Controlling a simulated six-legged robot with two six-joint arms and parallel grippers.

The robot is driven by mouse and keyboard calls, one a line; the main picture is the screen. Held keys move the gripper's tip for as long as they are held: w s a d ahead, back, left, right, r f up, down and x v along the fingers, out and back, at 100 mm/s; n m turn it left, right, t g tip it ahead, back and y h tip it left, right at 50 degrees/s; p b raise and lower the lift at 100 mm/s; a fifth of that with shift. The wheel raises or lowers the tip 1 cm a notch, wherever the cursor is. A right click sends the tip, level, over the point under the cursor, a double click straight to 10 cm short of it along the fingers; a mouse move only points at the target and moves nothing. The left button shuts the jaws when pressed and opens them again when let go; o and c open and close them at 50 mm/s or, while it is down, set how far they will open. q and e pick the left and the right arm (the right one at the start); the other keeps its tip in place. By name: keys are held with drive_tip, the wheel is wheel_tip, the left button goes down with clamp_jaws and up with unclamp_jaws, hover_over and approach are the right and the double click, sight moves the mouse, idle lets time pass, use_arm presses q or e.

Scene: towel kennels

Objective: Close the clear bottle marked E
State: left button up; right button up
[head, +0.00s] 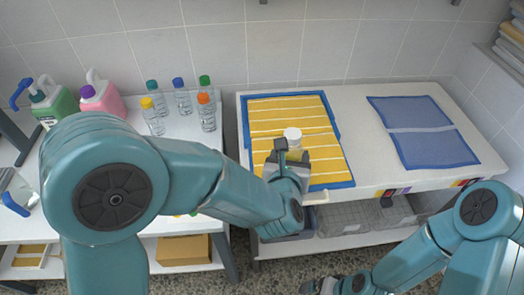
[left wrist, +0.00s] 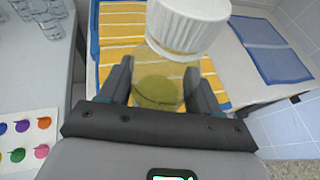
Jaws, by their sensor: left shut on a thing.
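A clear bottle (left wrist: 162,82) with a wide white ribbed lid (left wrist: 188,24) is between the fingers of my left gripper (head: 289,160). Through its wall shows a yellow-green tint. In the head view the white lid (head: 293,136) shows above the gripper, over the yellow striped towel. The lid sits at the bottle's top; I cannot tell whether it is screwed down. No letter E is readable from here. My right gripper (head: 322,286) is low at the bottom edge, away from the bottle; its fingers are too unclear to tell open from shut.
The yellow striped towel on a blue one (head: 262,108) and a folded blue towel (head: 424,130) lie on the white table (head: 372,180). On the left table stand small capped bottles (head: 182,97), a green jug (head: 55,105) and a pink jug (head: 102,95). A colour-spot card (left wrist: 25,138) lies there.

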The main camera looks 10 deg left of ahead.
use_arm(q)
drive_tip(key=shift+s+d+r, duration=0.1)
drive_tip(key=shift+d+r, duration=0.05)
drive_tip(key=shift+d, duration=0.55)
drive_tip(key=shift+s+d+r, duration=0.1)
drive_tip(key=shift+d+r, duration=0.05)
drive_tip(key=shift+d, duration=0.5)
clamp_jaws()
